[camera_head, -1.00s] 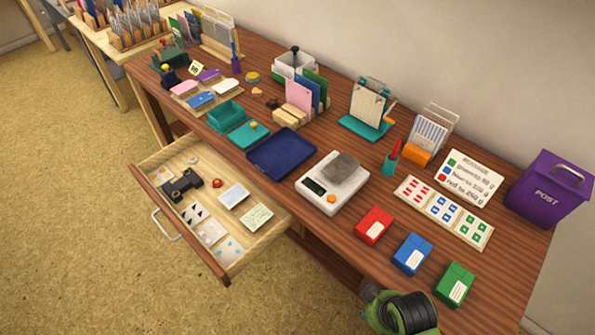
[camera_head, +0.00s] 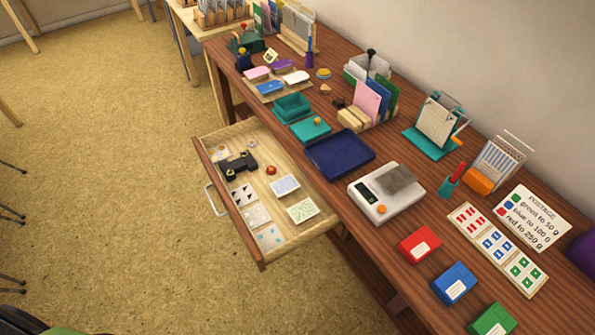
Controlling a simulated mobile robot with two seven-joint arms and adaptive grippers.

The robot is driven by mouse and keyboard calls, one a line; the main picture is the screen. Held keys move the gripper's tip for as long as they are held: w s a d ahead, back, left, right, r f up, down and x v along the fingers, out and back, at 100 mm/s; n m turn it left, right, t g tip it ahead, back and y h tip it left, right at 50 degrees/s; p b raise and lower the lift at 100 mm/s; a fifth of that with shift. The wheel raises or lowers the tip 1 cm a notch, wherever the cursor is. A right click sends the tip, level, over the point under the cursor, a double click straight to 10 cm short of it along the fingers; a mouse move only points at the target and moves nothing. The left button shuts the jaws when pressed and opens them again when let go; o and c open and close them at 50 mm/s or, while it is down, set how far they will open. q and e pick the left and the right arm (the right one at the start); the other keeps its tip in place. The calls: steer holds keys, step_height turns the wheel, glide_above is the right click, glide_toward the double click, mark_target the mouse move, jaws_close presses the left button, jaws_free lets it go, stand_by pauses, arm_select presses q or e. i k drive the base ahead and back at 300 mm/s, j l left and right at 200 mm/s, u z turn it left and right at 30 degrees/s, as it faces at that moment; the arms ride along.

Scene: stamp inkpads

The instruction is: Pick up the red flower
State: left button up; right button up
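No thing in view is clearly a red flower. A small round red object (camera_head: 271,170) lies in the open drawer (camera_head: 310,236), beside a black object (camera_head: 238,165); it is too small to tell what it is. A sheet on the desk bears small red marks (camera_head: 469,219), whose shape I cannot make out. Neither gripper shows; only a dark and green part, likely of my own body, is at the bottom left corner.
The wooden desk (camera_head: 385,262) holds a scale (camera_head: 383,208), a navy tray (camera_head: 340,165), red (camera_head: 419,244), blue (camera_head: 454,283) and green (camera_head: 492,321) boxes, and a postage sign (camera_head: 533,216). The drawer juts out from the desk front.

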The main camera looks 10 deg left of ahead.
mark_target(270, 170)
steer(key=i+j+z, duration=0.1)
steer(key=j+z, duration=0.35)
steer(key=j, duration=0.5)
steer(key=k+j+z, duration=0.1)
steer(key=j+z, duration=0.4)
steer(key=j, duration=0.5)
